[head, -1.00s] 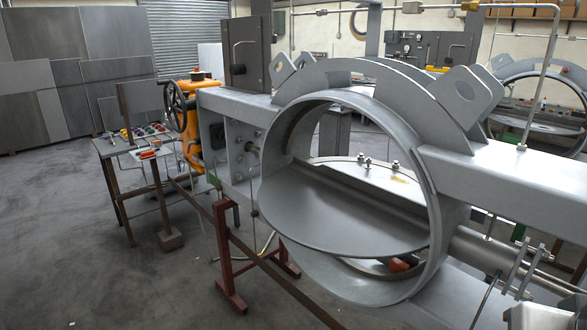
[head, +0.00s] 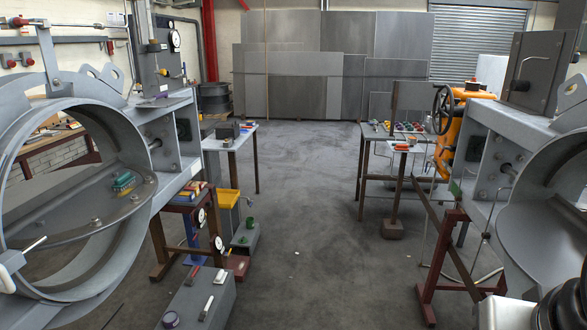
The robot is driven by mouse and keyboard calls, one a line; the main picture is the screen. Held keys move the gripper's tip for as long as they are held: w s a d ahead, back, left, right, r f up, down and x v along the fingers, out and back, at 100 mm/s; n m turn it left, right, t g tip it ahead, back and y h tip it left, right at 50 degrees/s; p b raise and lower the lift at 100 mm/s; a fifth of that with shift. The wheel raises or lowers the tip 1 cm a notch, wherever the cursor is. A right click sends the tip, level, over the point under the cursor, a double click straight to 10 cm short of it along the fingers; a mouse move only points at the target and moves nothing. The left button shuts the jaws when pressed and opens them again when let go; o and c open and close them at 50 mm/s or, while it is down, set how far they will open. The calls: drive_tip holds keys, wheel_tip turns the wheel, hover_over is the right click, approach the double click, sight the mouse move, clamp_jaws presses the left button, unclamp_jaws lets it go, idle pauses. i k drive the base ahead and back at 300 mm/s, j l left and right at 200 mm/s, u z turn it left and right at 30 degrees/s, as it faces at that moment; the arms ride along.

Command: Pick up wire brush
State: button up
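I cannot make out a wire brush for certain; several small items are too small to identify. A green block-like item (head: 123,181) lies on the flange inside the left damper ring. A red-handled item (head: 192,276) and a pale item (head: 219,276) lie on top of a grey box on the floor, bottom left of centre. Several small coloured items (head: 408,127) sit on the far right bench. My gripper is not in view; a white and dark part at the lower right corner may belong to my arm.
Large damper rings stand at left (head: 72,108) and right (head: 548,150), with an open floor lane (head: 310,215) between them. A small table (head: 228,140) and yellow bin (head: 229,199) border it on the left. A red-brown stand (head: 428,275) borders it on the right.

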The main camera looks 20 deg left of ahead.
sight(122, 182)
drive_tip(key=u, duration=2.4)
drive_tip(key=i+l+u, duration=0.45)
drive_tip(key=l, duration=0.2)
drive_tip(key=l+u, duration=0.25)
drive_tip(key=i+l+u, duration=0.1)
drive_tip(key=l, duration=0.3)
drive_tip(key=i+l, duration=0.1)
drive_tip(key=l, duration=0.3)
drive_tip(key=l+u, duration=0.15)
drive_tip(key=l, duration=0.25)
drive_tip(key=i+l, duration=0.1)
drive_tip(key=l, duration=0.3)
drive_tip(key=i+l, duration=0.1)
drive_tip(key=l, duration=0.25)
drive_tip(key=i+l, duration=0.1)
drive_tip(key=l, duration=0.3)
drive_tip(key=i+l, duration=0.15)
drive_tip(key=l, duration=0.2)
drive_tip(key=i+l, duration=0.15)
drive_tip(key=l, duration=0.25)
drive_tip(key=i+l, duration=0.15)
drive_tip(key=l, duration=0.2)
drive_tip(key=i+l, duration=0.2)
drive_tip(key=i+u, duration=0.05)
drive_tip(key=i, duration=0.05)
